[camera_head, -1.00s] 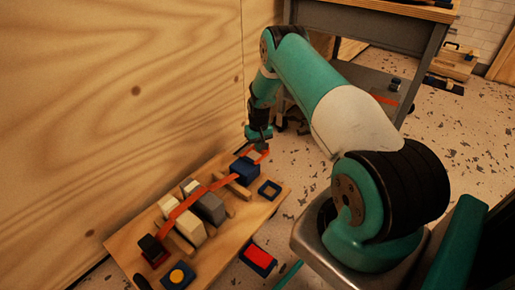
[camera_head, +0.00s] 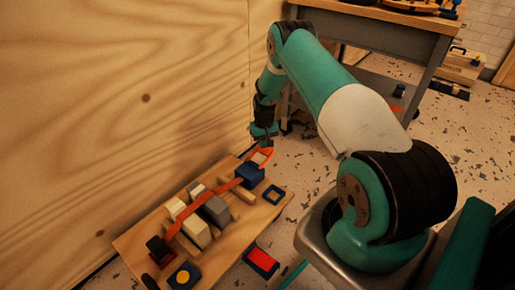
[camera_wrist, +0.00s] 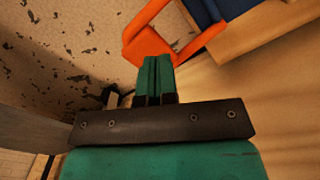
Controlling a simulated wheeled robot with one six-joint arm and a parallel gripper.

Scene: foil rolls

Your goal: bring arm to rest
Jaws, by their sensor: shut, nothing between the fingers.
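My gripper (camera_head: 267,140) hangs at the end of my teal arm, low beside the wooden wall. In the wrist view its two teal fingers (camera_wrist: 154,76) are together with nothing between them. An orange strap end (camera_head: 262,157) lies just below the gripper in the head view. In the wrist view this orange loop (camera_wrist: 150,45) is just beyond the fingertips. I cannot tell whether they touch.
A wooden board (camera_head: 140,242) on the floor carries a blue block (camera_head: 249,174), grey and cream blocks and a dark block. A red-and-blue piece (camera_head: 261,262) lies beside it. A workbench (camera_head: 400,38) stands behind my arm. Speckled floor is open to the right.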

